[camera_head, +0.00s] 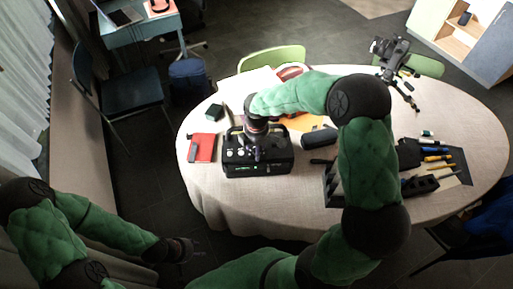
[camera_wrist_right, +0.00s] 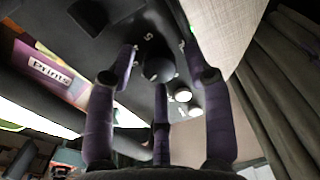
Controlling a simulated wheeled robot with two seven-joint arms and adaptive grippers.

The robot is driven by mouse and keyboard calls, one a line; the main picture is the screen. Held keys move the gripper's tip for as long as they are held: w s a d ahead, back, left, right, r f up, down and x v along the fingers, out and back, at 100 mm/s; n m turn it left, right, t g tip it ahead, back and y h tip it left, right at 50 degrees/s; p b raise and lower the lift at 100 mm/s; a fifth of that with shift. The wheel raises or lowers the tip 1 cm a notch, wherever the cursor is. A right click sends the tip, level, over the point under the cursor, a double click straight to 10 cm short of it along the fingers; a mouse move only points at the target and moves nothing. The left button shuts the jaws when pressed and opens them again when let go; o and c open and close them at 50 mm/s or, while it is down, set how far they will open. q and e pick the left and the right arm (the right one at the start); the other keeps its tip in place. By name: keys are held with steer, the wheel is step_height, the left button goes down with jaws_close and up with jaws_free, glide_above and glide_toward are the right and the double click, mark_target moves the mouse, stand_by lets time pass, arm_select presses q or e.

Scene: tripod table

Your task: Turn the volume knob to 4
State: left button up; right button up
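A black box-shaped device (camera_head: 258,168) with a carry handle, small knobs and green lights stands near the table's front edge. My right gripper (camera_head: 256,150) points down over its top. In the right wrist view, a round dark knob (camera_wrist_right: 158,66) lies between the purple fingers of my right gripper (camera_wrist_right: 165,75). The fingers are spread around the knob, with gaps visible beside it. White marks sit around the knob; one looks like a 5. The knob's pointer cannot be made out. My left gripper (camera_head: 180,250) hangs at lower left, away from the table, its fingers too dark to read.
A red notebook (camera_head: 201,147) lies left of the device. A dark cylinder (camera_head: 319,137) lies to its right. A tool tray (camera_head: 462,178) and a camera on a tripod (camera_head: 391,55) are farther right. The table's front-left edge (camera_head: 200,195) is clear.

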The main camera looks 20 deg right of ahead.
jaws_close()
steer(key=shift+m, duration=0.3)
steer(key=m, duration=0.3)
steer(key=shift+m, duration=0.4)
steer(key=m+b, duration=0.1)
steer(key=m, duration=0.2)
steer(key=shift+m, duration=0.3)
steer(key=m, duration=0.4)
steer(key=shift+w+b, duration=0.1)
steer(key=shift+b, duration=0.3)
steer(key=shift+m, duration=1.8)
steer(key=shift+r, duration=0.1)
